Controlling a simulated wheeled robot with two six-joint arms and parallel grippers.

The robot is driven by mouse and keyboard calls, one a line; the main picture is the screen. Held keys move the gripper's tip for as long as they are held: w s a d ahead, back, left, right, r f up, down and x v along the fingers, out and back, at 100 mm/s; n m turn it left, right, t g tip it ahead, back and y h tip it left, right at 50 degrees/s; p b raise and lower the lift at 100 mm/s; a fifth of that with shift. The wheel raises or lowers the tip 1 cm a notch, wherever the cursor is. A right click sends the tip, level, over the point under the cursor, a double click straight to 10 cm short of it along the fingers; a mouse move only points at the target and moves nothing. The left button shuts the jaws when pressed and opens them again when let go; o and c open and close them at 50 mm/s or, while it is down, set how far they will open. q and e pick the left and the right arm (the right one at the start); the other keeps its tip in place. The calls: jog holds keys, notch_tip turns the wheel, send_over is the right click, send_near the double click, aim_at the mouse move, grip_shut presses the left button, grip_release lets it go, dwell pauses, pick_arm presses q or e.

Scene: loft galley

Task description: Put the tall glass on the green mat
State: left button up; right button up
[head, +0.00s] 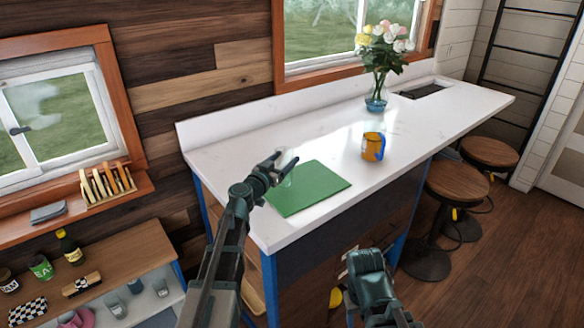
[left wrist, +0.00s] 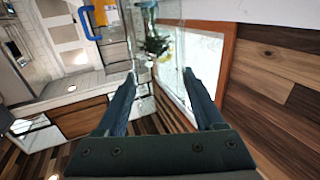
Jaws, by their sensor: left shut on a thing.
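The tall glass (head: 287,167) is clear and hard to make out against the white counter. My left gripper (head: 274,164) is shut on it, near the back left corner of the green mat (head: 312,191). In the left wrist view the two fingers (left wrist: 162,82) stand on either side of the see-through glass. The mat lies flat on the counter near its left end, with nothing else on it. I cannot tell whether the glass's base touches the mat or hangs above it. My right arm shows at the bottom, but its fingertips do not.
An orange mug (head: 372,147) with a blue handle stands right of the mat on the white counter (head: 235,150). A blue vase of flowers (head: 376,102) stands farther back. Stools (head: 458,183) line the front. A low shelf (head: 125,258) with jars is at left.

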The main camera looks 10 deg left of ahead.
pick_arm(q)
jog(key=shift+w+f, duration=0.1)
jog(key=shift+w, duration=0.65)
jog(key=shift+s+f+b, duration=0.15)
jog(key=shift+f+b, duration=0.1)
jog(key=shift+b, duration=0.05)
notch_tip(320, 180, down, 3)
jog(key=b, duration=0.3)
jog(key=shift+f, duration=0.1)
jog(key=o, duration=1.6)
jog(key=shift+c, duration=0.2)
jog(key=shift+s+r, duration=0.2)
jog(key=v, duration=1.1)
jog(key=shift+s, duration=0.25)
